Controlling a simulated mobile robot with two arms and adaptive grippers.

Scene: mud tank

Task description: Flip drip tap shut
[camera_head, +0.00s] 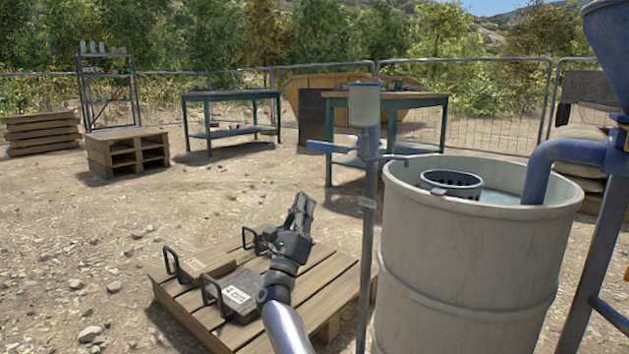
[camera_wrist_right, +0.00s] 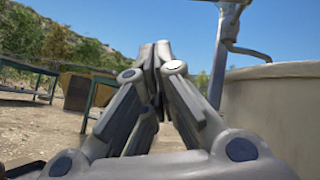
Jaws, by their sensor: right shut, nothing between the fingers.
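The drip tap (camera_head: 371,150) sits on an upright grey post (camera_head: 368,220), below a small pale cup (camera_head: 364,106). Its blue lever (camera_head: 322,146) sticks out level to the left, and a thin spout reaches right over the drum's rim. Part of the tap and its spout shows at the top right of the right wrist view (camera_wrist_right: 232,45). My right gripper (camera_head: 303,203) is shut and empty, pointing up, left of the post and below the lever. Its closed fingertips also show in the right wrist view (camera_wrist_right: 160,55). It appears apart from the tap. My left gripper is out of view.
A large grey drum (camera_head: 465,270) with liquid and a dark strainer (camera_head: 451,184) stands right of the post. A blue pipe (camera_head: 560,155) enters it. A pallet (camera_head: 300,310) with handled weights (camera_head: 236,294) lies below my right arm. Green tables stand behind.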

